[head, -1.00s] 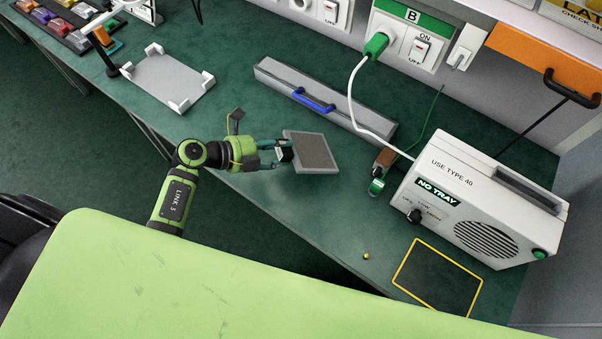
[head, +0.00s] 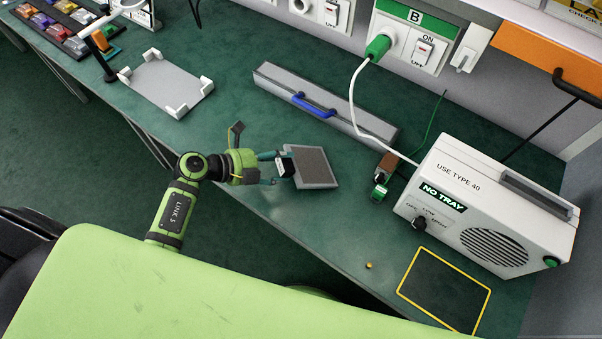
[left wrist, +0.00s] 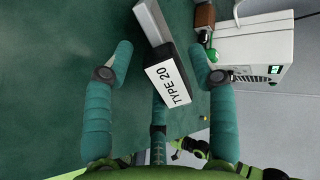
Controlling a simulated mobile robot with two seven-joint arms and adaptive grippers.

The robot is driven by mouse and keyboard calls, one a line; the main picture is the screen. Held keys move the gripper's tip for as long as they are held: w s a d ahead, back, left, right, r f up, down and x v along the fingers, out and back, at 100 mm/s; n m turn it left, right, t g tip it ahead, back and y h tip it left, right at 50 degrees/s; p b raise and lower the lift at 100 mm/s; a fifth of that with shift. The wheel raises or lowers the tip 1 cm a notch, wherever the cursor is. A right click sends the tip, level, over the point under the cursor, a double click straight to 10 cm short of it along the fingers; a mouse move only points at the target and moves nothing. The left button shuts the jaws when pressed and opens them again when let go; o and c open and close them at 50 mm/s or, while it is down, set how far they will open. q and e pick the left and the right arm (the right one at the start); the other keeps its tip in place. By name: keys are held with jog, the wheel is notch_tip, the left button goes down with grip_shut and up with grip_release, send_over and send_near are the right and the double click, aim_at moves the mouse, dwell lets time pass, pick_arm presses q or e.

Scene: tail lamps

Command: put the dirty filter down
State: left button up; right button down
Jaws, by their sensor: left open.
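The grey square filter (head: 315,167) lies on the dark green bench near its front edge, with its dark tab toward my left gripper. In the left wrist view the tab (left wrist: 170,80) carries a white label reading TYPE 20, and part of the grey filter body (left wrist: 150,22) shows beyond it. My left gripper (head: 277,168) is open, with its teal fingers on either side of the tab; in the left wrist view gaps show between tab and fingers. My right gripper is not in view.
A white unit (head: 487,205) marked NO TRAY and USE TYPE 40 stands right. A yellow-outlined area (head: 444,290) and a small yellow ball (head: 369,265) lie before it. A long grey box (head: 350,120) with a blue handle lies behind the filter. A pale cradle (head: 165,85) is left.

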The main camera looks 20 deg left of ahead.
pick_arm(q)
jog(key=p+v, duration=0.4)
jog(key=v, duration=0.4)
notch_tip(320, 180, up, 7)
jog(key=s+a+p, duration=0.1)
jog(key=a+p, duration=0.1)
jog(key=p, duration=0.5)
jog(key=shift+s, duration=0.35)
jog(key=shift+r, duration=0.15)
